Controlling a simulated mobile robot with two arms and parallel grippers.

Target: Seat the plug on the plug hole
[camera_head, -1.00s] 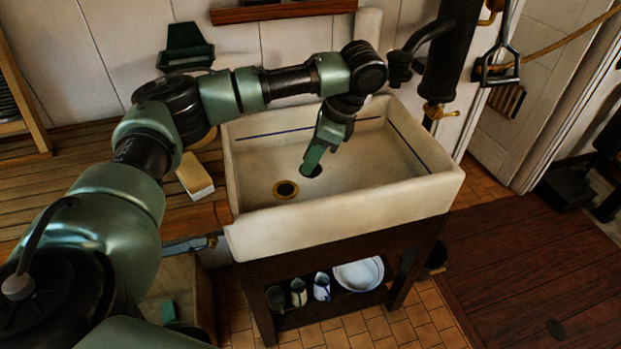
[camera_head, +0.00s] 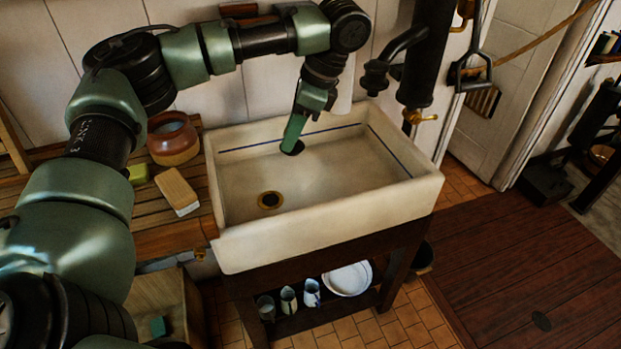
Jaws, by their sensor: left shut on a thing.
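The white sink (camera_head: 330,232) holds the plug hole (camera_head: 270,200), a dark opening with a brass ring in the basin floor, left of the middle. My left gripper (camera_head: 294,137) points down at the back of the basin, shut on the plug (camera_head: 291,150), a dark round disc at its tip. The plug appears up and to the right of the plug hole, apart from it. Its height above the basin floor is hard to judge. The fingers hide part of the plug. The plug hole is in plain sight. My right gripper is not in view.
A black pump (camera_head: 430,60) with a spout rises behind the sink's right. Jugs and a white basin (camera_head: 347,279) sit on the shelf below.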

